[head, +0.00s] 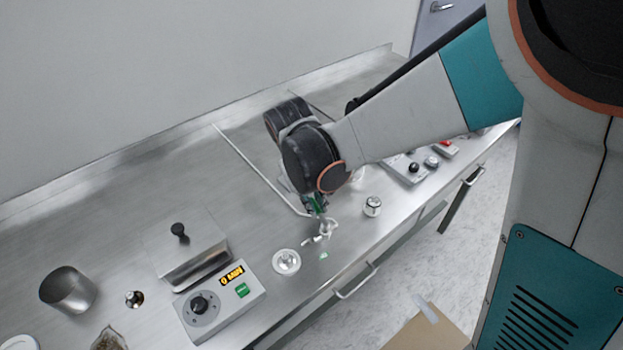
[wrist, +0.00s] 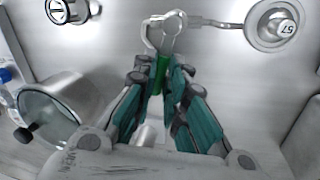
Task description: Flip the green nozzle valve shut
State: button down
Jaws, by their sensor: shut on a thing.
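The green valve lever (head: 315,204) is at the end of my gripper in the head view. In the wrist view the green piece (wrist: 161,75) is pinched between the fingertips. My gripper (wrist: 165,80) is shut on it, with the teal fingers converging from both sides. Beyond the green piece, a pale metal nozzle fitting (wrist: 166,30) with a loop shows at the top. It also shows below my gripper in the head view (head: 325,229). The fingers partly cover the lever, so I cannot tell its exact angle.
A small metal cylinder (head: 372,206) stands right of the nozzle, and a round pale disc (head: 286,262) lies left of it. A control box (head: 219,300) with a dial and a lidded steel box (head: 184,251) stand further left. The back bench is mostly clear.

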jog(key=shift+s+a+n, duration=0.2)
jog(key=shift+a+n, duration=0.1)
jog(key=shift+n, duration=0.5)
jog(key=shift+s+a+n, duration=0.15)
jog(key=shift+a+n, duration=0.15)
jog(key=shift+n, duration=0.5)
jog(key=c, duration=1.6)
grip_release()
jog(key=shift+c, duration=0.2)
